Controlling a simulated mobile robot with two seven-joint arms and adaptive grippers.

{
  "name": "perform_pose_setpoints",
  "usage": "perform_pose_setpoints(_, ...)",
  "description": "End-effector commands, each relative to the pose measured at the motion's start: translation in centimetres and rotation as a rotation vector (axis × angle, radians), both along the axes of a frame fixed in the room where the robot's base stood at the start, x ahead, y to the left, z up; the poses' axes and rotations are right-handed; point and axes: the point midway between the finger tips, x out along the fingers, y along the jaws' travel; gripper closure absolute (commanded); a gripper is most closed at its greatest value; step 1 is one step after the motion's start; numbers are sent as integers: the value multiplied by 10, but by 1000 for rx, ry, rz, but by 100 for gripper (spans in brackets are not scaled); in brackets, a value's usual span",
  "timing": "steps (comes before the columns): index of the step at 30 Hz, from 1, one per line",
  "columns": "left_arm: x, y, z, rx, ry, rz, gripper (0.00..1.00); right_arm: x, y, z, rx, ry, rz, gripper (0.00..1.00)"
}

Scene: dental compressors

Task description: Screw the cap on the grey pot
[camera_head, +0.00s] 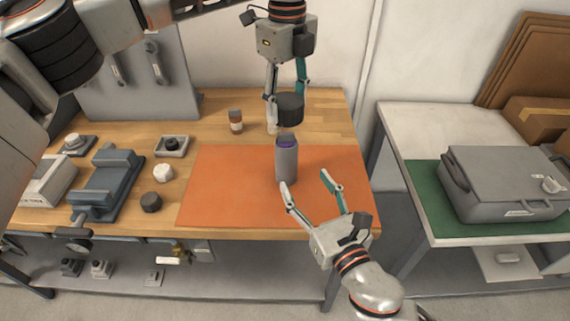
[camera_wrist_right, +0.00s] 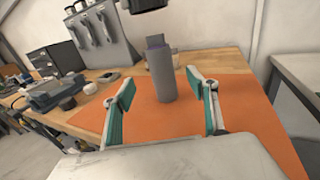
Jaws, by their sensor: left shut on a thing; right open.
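The grey pot (camera_head: 286,163) stands upright on the orange mat (camera_head: 225,185), with a narrower neck and a purple ring at its top. My left gripper (camera_head: 285,110) points down from above and is shut on the black cap (camera_head: 290,108), which it holds above the pot's neck, apart from it. My right gripper (camera_head: 307,185) is open, its fingers just in front of the pot and not touching it. In the right wrist view the pot (camera_wrist_right: 161,72) stands between and beyond the two open fingers (camera_wrist_right: 165,100), and the underside of the cap shows at the top edge.
A vise (camera_head: 105,185), a white knob (camera_head: 163,173), a dark knob (camera_head: 151,202) and a small tray (camera_head: 172,146) lie left of the mat. A small brown-and-white bottle (camera_head: 236,121) stands behind it. A grey case (camera_head: 500,183) sits on the right table. The mat is otherwise clear.

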Motion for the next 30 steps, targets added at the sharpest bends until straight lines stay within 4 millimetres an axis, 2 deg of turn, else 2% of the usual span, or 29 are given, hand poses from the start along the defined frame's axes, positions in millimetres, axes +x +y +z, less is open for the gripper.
perform_pose_setpoints(8,0,0,0,0,0,0,70,12,4,0,0,-1,-1,42)
perform_pose_setpoints(21,0,0,0,0,0,-1,70,80,33,1,1,-1,-1,42)
perform_pose_setpoints(30,0,0,0,0,0,-1,70,108,45,0,1,1,0,42)
